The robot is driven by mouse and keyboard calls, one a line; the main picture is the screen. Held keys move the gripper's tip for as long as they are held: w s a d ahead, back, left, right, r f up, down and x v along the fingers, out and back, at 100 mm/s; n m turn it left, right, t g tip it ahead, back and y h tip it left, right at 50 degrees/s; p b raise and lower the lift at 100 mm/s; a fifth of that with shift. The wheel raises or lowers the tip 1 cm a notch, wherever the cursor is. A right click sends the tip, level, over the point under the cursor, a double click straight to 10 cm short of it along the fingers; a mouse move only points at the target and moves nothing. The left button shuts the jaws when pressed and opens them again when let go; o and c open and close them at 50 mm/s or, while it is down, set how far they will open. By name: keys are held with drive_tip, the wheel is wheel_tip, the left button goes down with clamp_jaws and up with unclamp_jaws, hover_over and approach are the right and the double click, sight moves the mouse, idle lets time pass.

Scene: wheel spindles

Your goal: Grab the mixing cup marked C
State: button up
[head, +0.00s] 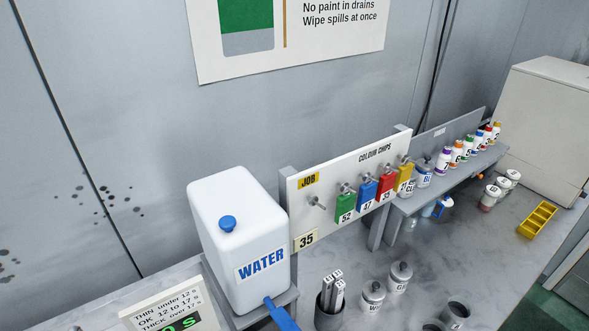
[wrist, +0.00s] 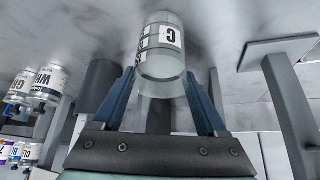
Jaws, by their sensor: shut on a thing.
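The mixing cup marked C (wrist: 160,58) is a clear, greyish cup with a white label bearing a black C and a strip of dark marks beside it. In the wrist view it sits between the two blue-grey fingers of my gripper (wrist: 160,78), one finger against each side. My gripper is shut on the cup. My gripper does not show in the head view. I cannot tell from the wrist view whether the cup touches the marbled bench top behind it.
A white water jug (head: 240,240) stands on a stand. A colour chip board (head: 330,190) stands beside it. Two grey-lidded jars (head: 373,297), a holder of sticks (head: 328,310) and dark cups (head: 455,315) stand in front. A yellow tray (head: 537,219) lies at right.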

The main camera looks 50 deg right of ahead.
drive_tip(key=c, duration=0.4)
drive_tip(key=shift+c, duration=0.2)
drive_tip(key=shift+r, duration=0.15)
